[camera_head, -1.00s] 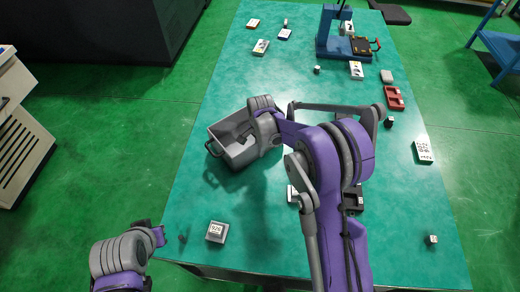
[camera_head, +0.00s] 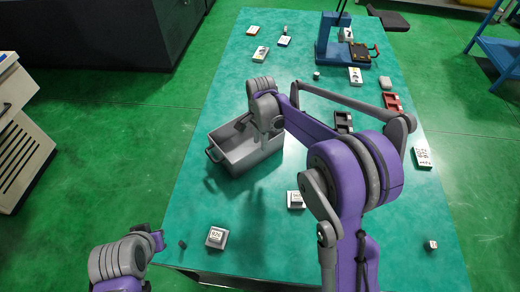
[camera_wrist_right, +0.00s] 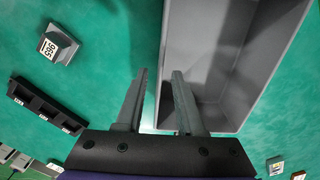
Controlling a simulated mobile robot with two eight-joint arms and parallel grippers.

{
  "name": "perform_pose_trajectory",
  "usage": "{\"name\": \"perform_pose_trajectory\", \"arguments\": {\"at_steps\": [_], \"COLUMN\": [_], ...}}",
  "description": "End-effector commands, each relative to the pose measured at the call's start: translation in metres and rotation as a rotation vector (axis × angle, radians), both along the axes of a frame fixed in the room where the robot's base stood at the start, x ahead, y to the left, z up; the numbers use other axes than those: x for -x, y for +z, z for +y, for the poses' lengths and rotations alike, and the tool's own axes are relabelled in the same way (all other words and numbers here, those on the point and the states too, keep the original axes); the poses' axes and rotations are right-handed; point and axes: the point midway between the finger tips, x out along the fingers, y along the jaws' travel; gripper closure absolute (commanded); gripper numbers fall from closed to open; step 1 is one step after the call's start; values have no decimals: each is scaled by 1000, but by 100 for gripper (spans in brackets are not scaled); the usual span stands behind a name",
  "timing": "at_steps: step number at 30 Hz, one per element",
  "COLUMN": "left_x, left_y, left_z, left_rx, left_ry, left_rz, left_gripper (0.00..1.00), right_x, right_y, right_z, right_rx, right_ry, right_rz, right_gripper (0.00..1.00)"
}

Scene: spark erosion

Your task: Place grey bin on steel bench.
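The grey bin (camera_head: 240,160) is an open box with a dark handle on its left end, standing upright on the teal-topped table (camera_head: 225,95). My right gripper (camera_head: 266,135) is over the bin's right part. In the right wrist view, the right gripper (camera_wrist_right: 159,76) is open, its two fingers apart. One wall of the grey bin (camera_wrist_right: 230,50) runs between them, one finger outside and the other on the inner side; I cannot tell whether they touch it. My left arm is at the lower left; its fingers cannot be made out. I cannot tell which surface is the steel bench.
A labelled grey block (camera_head: 216,238) is near the table's front left; another (camera_head: 295,200) is right of the bin. A dark tray (camera_head: 343,122) and red tray (camera_head: 392,103) lie to the right. A blue press (camera_head: 326,45) stands at the back. Another blue table (camera_head: 500,52) is far right.

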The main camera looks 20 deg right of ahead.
Motion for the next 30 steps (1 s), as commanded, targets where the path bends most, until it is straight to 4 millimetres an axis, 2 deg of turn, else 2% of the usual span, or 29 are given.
{"name": "perform_pose_trajectory", "arguments": {"at_steps": [3,8,11,14,21,30], "left_x": [-1,-1,-1,-1,-1,-1], "left_y": [1,2,2,2,2,2], "left_z": [0,0,0,0,0,0], "left_rx": [0,0,0,0,0,0], "left_ry": [0,0,0,0,0,0], "left_rz": [-1,-2,-2,-2,-1,-1], "left_gripper": [100,100,100,100,100,100], "right_x": [0,2,10,27,86,164], "right_y": [19,31,40,53,84,93], "right_z": [0,-1,-1,-3,-8,-13], "right_rx": [0,0,0,3,32,116], "right_ry": [0,6,42,121,389,724], "right_rz": [0,-2,-20,-54,-170,-309], "right_gripper": [63,63,63,63,63,63]}}
